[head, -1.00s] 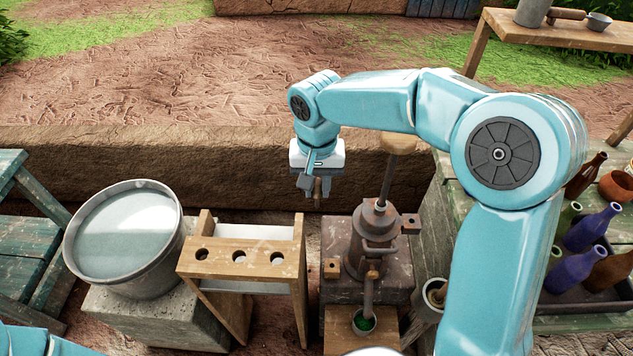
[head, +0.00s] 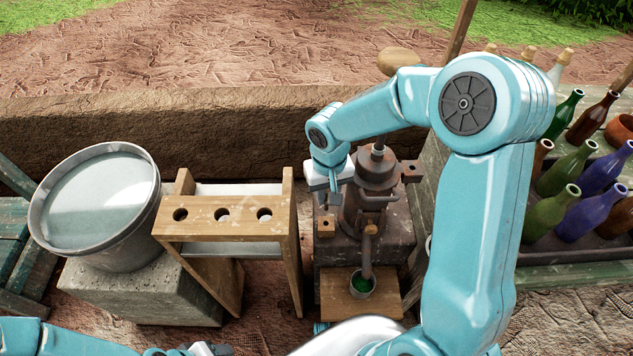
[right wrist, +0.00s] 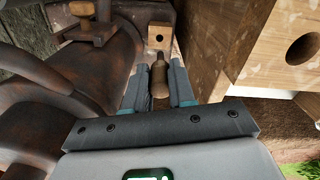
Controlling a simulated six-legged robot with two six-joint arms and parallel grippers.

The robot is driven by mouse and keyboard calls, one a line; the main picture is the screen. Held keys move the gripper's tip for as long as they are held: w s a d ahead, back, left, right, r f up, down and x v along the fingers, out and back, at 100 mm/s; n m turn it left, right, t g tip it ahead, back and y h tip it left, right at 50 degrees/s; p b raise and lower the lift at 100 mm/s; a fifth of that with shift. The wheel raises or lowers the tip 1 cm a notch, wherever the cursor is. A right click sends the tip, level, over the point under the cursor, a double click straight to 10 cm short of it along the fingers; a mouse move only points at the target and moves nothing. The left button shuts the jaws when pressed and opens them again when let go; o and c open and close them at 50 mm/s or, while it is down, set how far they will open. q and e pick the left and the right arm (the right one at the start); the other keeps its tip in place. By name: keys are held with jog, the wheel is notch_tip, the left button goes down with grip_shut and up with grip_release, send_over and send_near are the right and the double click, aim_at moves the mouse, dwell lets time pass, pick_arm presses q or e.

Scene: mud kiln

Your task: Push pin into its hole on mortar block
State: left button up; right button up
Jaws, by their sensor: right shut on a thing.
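The dark iron mortar (head: 375,178) stands upright on a stone base. A small wooden block with a hole (head: 325,227) sits at its front left; it also shows in the right wrist view (right wrist: 158,42). A second holed block (head: 411,171) is at the mortar's right. My right gripper (head: 334,188) is low beside the mortar's left side. In the right wrist view, its fingers (right wrist: 160,85) are shut on a brown pin (right wrist: 160,72). The pin's narrow end points toward the front-left block, and contact cannot be told. My left gripper (head: 208,350) is partly in view at the bottom edge.
A wooden rack (head: 232,226) with three holes stands just left of the mortar. A metal bucket (head: 140,230) is further left on stone. A small cup with green contents (head: 362,285) sits in front. Several bottles (head: 557,215) stand at right.

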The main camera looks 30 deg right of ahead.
aim_at(327, 206)
jog(key=shift+d, duration=0.1)
dwell(0.3)
jog(key=shift+f, duration=0.15)
notch_tip(327, 206, down, 6)
jog(key=b, duration=0.5)
jog(key=shift+b, duration=0.3)
jog(key=shift+r+b, duration=0.2)
jog(key=shift+b, duration=0.25)
dwell(1.2)
jog(key=shift+f+b, duration=2.55)
jog(key=shift+f, duration=0.35)
jog(key=o, duration=1)
